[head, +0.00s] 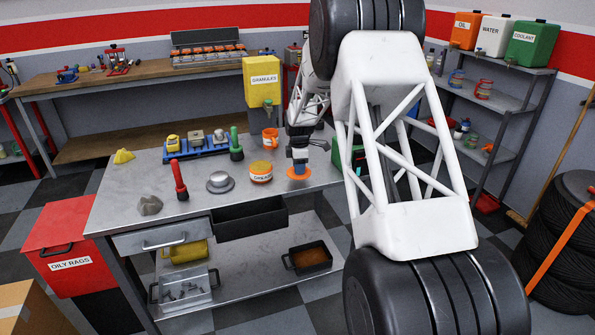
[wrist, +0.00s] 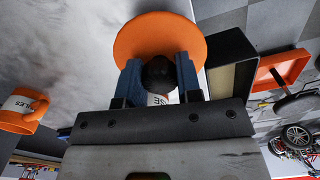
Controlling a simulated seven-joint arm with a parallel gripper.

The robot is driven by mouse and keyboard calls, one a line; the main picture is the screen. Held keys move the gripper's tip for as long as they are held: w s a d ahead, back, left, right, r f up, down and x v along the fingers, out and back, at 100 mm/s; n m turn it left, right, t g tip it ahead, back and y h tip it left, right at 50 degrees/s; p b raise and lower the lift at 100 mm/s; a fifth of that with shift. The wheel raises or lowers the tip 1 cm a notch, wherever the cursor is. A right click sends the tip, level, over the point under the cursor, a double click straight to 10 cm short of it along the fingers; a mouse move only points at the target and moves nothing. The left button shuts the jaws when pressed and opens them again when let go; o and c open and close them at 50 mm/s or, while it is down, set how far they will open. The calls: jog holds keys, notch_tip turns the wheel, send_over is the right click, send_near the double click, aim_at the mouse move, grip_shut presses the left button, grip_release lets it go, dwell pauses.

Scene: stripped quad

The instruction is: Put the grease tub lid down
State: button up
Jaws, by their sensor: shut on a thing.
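The grease tub lid is an orange disc (head: 299,174) with a dark knob. My gripper (head: 299,158) is above it in the head view. In the wrist view the lid (wrist: 158,28) is in front of my gripper (wrist: 158,80), whose blue-grey fingers are shut on the knob. The lid is roughly level, over the bench top (head: 190,245) just right of the grease tub (head: 261,176). I cannot tell whether it touches the bench. The tub stands upright without a lid, yellowish at its top.
An orange mug (head: 270,138) stands behind the tub. A round metal piece (head: 220,182) and a red-handled tool (head: 180,180) are to the left.

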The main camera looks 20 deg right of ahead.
jog(key=shift+w+d+f, duration=0.1)
jog(key=shift+w+d, duration=0.05)
jog(key=shift+w, duration=0.7)
jog(key=shift+w+d+f, duration=0.1)
jog(key=shift+w+d, duration=0.05)
jog(key=shift+w, duration=0.7)
jog(key=shift+f, duration=1.75)
jog(key=shift+f, duration=0.15)
jog(key=o, duration=0.9)
notch_tip(320, 180, up, 12)
jog(key=shift+r, duration=0.15)
